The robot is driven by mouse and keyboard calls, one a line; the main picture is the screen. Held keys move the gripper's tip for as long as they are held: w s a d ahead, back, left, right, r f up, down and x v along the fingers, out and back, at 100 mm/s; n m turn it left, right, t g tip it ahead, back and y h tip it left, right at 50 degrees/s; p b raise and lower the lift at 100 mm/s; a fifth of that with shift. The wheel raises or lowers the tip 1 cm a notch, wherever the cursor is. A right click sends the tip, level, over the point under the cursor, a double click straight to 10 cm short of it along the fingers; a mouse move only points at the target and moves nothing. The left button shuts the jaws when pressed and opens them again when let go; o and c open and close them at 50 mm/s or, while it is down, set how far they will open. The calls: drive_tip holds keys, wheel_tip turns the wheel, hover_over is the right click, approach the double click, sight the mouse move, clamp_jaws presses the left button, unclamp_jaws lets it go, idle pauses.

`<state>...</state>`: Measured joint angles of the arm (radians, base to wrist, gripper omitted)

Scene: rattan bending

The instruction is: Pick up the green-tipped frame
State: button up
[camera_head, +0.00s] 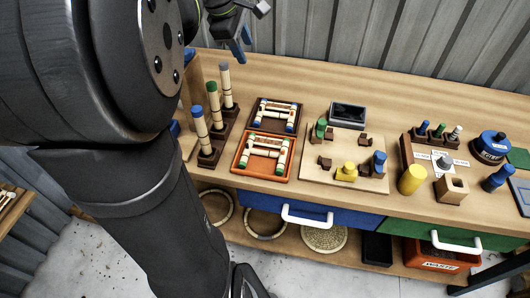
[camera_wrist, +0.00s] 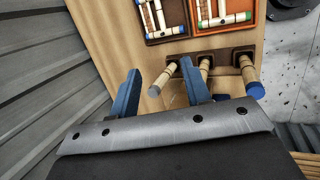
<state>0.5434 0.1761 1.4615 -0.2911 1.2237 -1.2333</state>
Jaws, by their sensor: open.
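The green-tipped frame (camera_head: 264,153), of pale rattan sticks with green ends, lies flat in the orange tray (camera_head: 236,165) near the bench's front edge. It also shows partly at the top of the wrist view (camera_wrist: 222,20), cut by the picture edge. My gripper (camera_head: 241,52) is in the air at the back left of the bench, away from the frame. In the wrist view its blue fingers (camera_wrist: 157,72) are apart and hold nothing. The grey-tipped pole (camera_wrist: 160,84) appears between them, below.
A dark rack holds upright poles tipped grey (camera_head: 225,82), green (camera_head: 215,103) and blue (camera_head: 200,128), left of the trays. A blue-tipped frame (camera_head: 277,112) lies in a dark tray behind the orange one. A board with blocks (camera_head: 320,165) stands to the right. Corrugated wall (camera_head: 300,30) lies behind.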

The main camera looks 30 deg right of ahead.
drive_tip(key=s+a+f+g+y, duration=0.1)
drive_tip(key=s+f+g, duration=0.1)
drive_tip(key=f, duration=0.4)
drive_tip(key=s+a+f+g+y, duration=0.1)
drive_tip(key=s+a+f, duration=0.15)
drive_tip(key=f, duration=0.45)
hover_over(264, 151)
drive_tip(key=w+a, duration=0.1)
drive_tip(key=w, duration=0.1)
drive_tip(key=shift+g, duration=0.3)
wheel_tip(264, 151, down, 10)
drive_tip(key=shift+s+f, duration=0.1)
drive_tip(key=shift+f, duration=0.05)
drive_tip(key=shift+x, duration=3.1)
drive_tip(key=shift+s+a+f, duration=0.1)
drive_tip(key=shift+s+a, duration=0.05)
drive_tip(key=shift+a, duration=0.05)
drive_tip(key=shift+c, duration=0.4)
clamp_jaws()
